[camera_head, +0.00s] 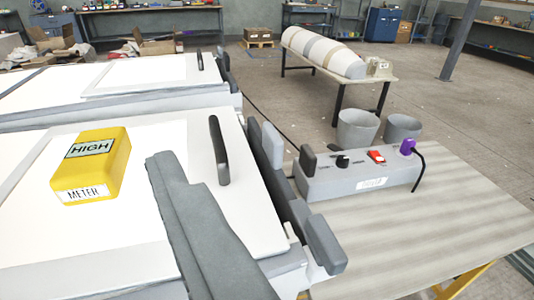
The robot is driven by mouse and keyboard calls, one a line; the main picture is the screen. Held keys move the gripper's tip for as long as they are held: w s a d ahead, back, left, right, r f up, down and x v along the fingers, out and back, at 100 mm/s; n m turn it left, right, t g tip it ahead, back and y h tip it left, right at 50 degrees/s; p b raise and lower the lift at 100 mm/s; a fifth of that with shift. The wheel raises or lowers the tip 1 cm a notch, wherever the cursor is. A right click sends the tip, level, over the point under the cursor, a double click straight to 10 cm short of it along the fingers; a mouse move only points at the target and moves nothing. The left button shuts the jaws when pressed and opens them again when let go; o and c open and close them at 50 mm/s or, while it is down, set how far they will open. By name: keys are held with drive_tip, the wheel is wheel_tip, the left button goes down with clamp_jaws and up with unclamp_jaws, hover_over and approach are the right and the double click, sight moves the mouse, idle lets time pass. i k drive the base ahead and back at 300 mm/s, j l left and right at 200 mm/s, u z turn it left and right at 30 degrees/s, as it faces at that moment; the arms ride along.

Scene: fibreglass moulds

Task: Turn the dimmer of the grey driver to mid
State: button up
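The grey driver (345,184) is a long box on the pale striped table at the right. A black dimmer knob (342,161) sits on its top toward the left end, with small labels on both sides. The knob's pointing direction is too small to read. A red switch (377,157) is to the right of the knob. A purple plug (408,146) with a black cable is at the right end. A yellow meter (98,168) on the white mould shows HIGH.
White moulds (30,190) with black handles and grey edge blocks fill the left; one dark block (307,158) stands at the driver's left end. Two grey buckets (357,130) stand behind the driver. The table's front (440,235) is clear.

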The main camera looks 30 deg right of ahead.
sight(342, 162)
drive_tip(key=z, duration=1.45)
